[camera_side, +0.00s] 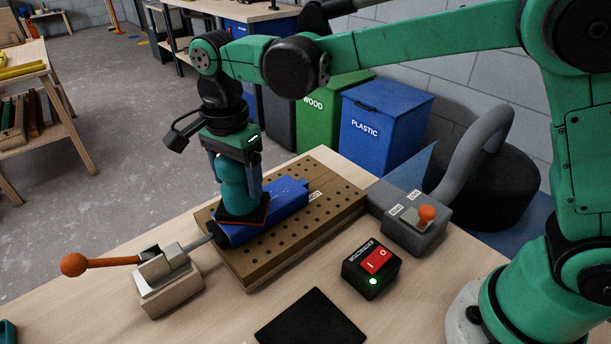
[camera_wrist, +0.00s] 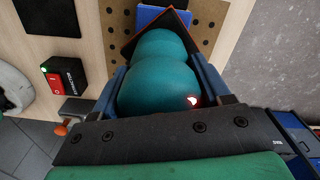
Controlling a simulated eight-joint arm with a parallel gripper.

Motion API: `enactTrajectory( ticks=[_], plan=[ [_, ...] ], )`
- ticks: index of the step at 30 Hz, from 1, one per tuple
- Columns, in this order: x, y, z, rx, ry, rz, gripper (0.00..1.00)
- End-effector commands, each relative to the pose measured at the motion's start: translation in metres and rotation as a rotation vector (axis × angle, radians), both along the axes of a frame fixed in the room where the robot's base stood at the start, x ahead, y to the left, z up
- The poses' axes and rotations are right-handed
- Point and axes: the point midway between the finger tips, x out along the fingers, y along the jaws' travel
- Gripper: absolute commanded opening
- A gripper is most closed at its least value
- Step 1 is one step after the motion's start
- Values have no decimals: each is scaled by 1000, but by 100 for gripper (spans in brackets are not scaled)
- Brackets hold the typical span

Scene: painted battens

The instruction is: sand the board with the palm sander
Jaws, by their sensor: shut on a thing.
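My gripper (camera_side: 238,176) is shut on the teal palm sander (camera_side: 234,190), one finger on each side of its body. The sander stands upright with its dark, orange-edged pad (camera_side: 243,218) over the left end of the blue painted board (camera_side: 285,202). The pad looks to be on or just above the board; I cannot tell which. The board lies on a brown perforated block (camera_side: 262,265). In the wrist view the sander (camera_wrist: 158,75) fills the space between the fingers, and a bit of blue board (camera_wrist: 165,14) shows beyond it. A red light glows on the sander.
A toggle clamp (camera_side: 165,275) with an orange-knobbed handle points at the board's left end. The extractor switch box (camera_side: 371,268) shows a green light. A grey box (camera_side: 410,220) with an orange knob joins a thick hose. A black mat (camera_side: 311,318) lies in front.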

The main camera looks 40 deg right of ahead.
Motion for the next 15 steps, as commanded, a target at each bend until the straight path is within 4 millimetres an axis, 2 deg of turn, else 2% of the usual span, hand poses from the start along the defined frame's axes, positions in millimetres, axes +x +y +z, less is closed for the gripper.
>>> enactTrajectory(
  ticks=[6,8,10,15],
  plan=[
    [0,20,0,0,0,1,4],
    [0,19,5,0,0,-1,4],
    [-1,18,22,0,0,-1,3],
    [-1,18,36,0,0,-1,3]
  ],
)
